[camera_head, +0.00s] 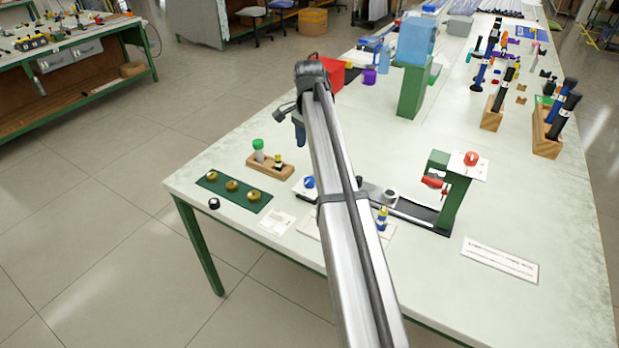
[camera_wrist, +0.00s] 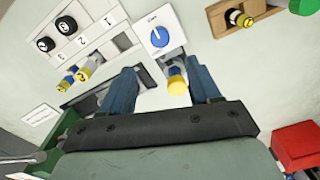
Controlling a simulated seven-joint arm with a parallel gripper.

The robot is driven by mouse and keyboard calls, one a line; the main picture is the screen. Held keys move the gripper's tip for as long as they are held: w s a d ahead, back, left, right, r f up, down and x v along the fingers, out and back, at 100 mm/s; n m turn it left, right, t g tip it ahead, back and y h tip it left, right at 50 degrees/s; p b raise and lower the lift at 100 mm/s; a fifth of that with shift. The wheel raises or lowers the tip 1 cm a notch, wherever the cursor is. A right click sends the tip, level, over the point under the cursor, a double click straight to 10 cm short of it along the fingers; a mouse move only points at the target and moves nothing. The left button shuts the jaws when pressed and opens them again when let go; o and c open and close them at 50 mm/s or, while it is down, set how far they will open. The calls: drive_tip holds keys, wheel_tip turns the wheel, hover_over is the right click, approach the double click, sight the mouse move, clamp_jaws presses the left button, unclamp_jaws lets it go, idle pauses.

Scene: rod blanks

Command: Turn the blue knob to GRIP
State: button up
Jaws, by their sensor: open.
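The blue knob (camera_head: 309,182) sits on a small white plate at the near side of the table, partly beside my arm. In the wrist view the blue knob (camera_wrist: 159,38) shows whole on its white plate (camera_wrist: 172,22), with a pale pointer mark; the lettering is too small to read. My gripper (camera_wrist: 163,86) is open, its two blue fingers spread below the knob in the picture and apart from it. A yellow-capped piece (camera_wrist: 177,82) shows between the fingers near the right one; I cannot tell whether it touches. In the head view my arm hides part of the area.
A green board (camera_head: 233,190) with brass rings lies left. A green stand (camera_head: 455,200) with a red clamp stands right. In the wrist view, a numbered white rack (camera_wrist: 85,45) lies left.

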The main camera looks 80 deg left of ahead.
sight(309, 179)
wheel_tip(309, 179, down, 13)
drive_tip(key=shift+r, duration=0.2)
idle(0.3)
drive_tip(key=shift+c, duration=0.2)
drive_tip(key=c, duration=1)
